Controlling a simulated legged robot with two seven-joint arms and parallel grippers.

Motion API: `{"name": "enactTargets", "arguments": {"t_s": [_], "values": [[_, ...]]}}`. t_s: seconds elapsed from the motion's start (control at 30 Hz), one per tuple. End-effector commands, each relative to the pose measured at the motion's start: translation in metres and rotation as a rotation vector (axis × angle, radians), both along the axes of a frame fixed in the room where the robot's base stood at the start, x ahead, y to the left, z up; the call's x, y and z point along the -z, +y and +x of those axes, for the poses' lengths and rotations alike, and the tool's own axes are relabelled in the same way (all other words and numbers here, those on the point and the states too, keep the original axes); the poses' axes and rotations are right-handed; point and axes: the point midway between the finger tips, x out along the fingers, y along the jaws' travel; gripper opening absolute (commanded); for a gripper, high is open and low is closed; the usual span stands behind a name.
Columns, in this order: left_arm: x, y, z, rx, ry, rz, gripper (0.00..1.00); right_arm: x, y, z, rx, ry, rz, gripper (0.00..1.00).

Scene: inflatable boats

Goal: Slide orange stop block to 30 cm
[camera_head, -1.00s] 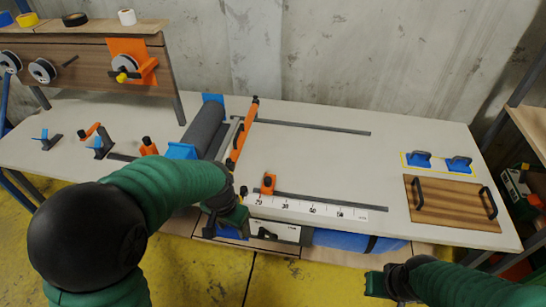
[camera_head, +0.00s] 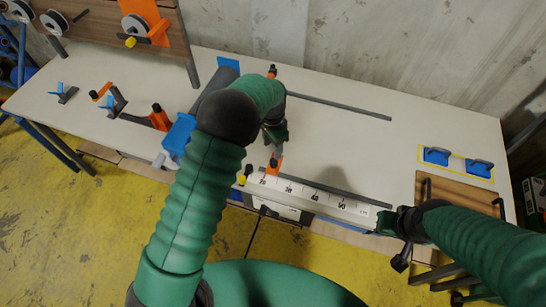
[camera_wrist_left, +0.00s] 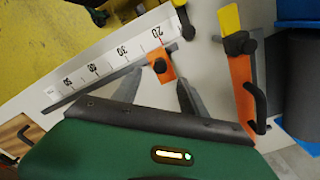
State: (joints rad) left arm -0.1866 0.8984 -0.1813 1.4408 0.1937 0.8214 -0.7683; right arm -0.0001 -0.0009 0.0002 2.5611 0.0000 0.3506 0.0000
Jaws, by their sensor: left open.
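The orange stop block (camera_head: 276,165) with a black knob sits on the dark front rail (camera_head: 335,190), close to the 20 mark of the white scale (camera_head: 305,192). In the left wrist view the block (camera_wrist_left: 161,68) shows between the tips of my open left gripper (camera_wrist_left: 160,85). The fingers are on either side of it, with a gap, and I cannot tell their exact height above it. In the head view my left gripper (camera_head: 277,145) is just behind the block. My right gripper (camera_head: 390,222) is by the right end of the scale; its jaws are unclear.
An orange bar with a black handle (camera_wrist_left: 245,90) stands beside the block, close to my left gripper. A grey roll (camera_head: 212,85) lies left of it. A wooden board with handles (camera_head: 455,200) and blue clamps (camera_head: 437,156) are at the right. The table middle is clear.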

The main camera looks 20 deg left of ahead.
Motion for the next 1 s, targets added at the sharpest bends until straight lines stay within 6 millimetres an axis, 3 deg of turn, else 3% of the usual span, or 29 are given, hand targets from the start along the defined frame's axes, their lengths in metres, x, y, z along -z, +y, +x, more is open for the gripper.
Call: {"name": "enactTargets", "arguments": {"t_s": [0.1, 0.3, 0.5, 0.7, 1.0], "values": [[0.031, 0.000, -0.001, 0.000, 0.004, 0.001, 0.50, -0.007, 0.000, 0.000, 0.000, -0.001, 0.000, 0.00], [0.071, -0.001, -0.001, 0.000, -0.001, 0.000, 0.50, -0.014, 0.000, 0.000, 0.000, -0.001, 0.000, 0.00], [0.087, -0.001, -0.001, 0.000, -0.004, 0.000, 0.50, -0.015, 0.000, 0.000, 0.000, -0.001, 0.000, 0.00], [0.088, 0.000, 0.000, -0.001, -0.002, -0.001, 0.50, -0.014, 0.000, 0.000, 0.000, 0.000, 0.000, 0.00], [0.087, 0.000, 0.000, -0.001, -0.004, 0.000, 0.12, -0.014, 0.000, 0.000, 0.000, -0.001, 0.000, 0.00]]}}
